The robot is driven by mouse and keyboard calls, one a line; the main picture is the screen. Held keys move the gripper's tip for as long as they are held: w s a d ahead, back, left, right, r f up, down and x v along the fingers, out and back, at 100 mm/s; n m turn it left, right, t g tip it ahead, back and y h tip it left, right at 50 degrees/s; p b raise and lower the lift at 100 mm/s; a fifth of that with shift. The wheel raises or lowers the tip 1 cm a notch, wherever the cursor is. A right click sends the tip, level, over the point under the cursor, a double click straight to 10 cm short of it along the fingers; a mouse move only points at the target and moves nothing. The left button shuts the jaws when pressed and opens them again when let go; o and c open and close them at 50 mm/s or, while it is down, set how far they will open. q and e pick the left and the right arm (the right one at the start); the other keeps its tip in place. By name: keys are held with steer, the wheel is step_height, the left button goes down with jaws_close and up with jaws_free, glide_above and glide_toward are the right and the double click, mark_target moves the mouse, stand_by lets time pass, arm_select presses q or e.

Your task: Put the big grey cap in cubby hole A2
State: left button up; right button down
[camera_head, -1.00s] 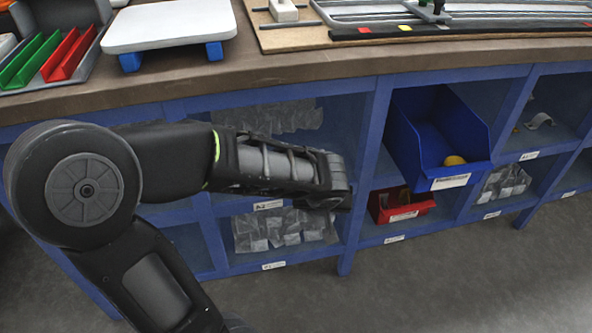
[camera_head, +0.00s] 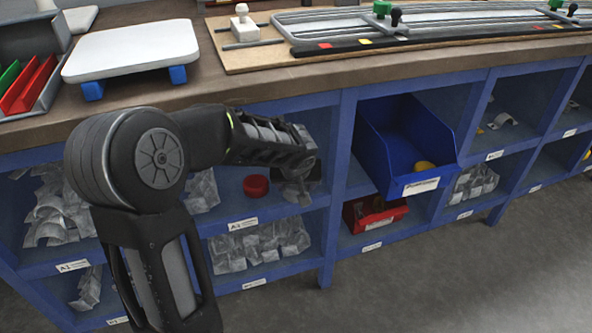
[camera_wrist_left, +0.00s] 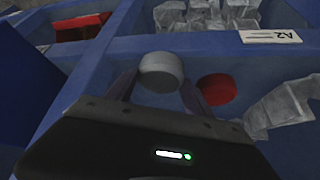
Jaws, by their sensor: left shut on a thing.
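The big grey cap (camera_wrist_left: 161,72) is held between the fingertips of my left gripper (camera_wrist_left: 160,92) in the left wrist view. In the head view the left gripper (camera_head: 298,180) is at the right side of cubby A2, close to the blue upright; the cap is hard to make out there. Cubby A2's label (camera_head: 243,223) is on its front edge and appears upside down in the left wrist view (camera_wrist_left: 275,36). I cannot tell whether the cap touches the shelf. My right gripper is not in view.
A red cap (camera_head: 256,186) lies in A2, left of the gripper; clear bags (camera_head: 202,190) lie farther left. A blue bin (camera_head: 405,150) juts out right of the upright. A red bin (camera_head: 374,212) is below it. The worktop (camera_head: 230,85) overhangs the cubbies.

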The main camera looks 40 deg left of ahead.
arm_select(q)
steer(key=shift+w+a, duration=0.4)
steer(key=shift+w, duration=0.2)
steer(key=shift+w+a, duration=0.15)
steer(key=w+a, duration=0.1)
steer(key=w+a+f, duration=0.1)
steer(key=w, duration=0.1)
steer(key=shift+w+a+b, duration=0.1)
steer(key=shift+a+b, duration=0.05)
steer(key=shift+b, duration=0.2)
steer(key=shift+r, duration=0.2)
steer(key=shift+f, duration=0.1)
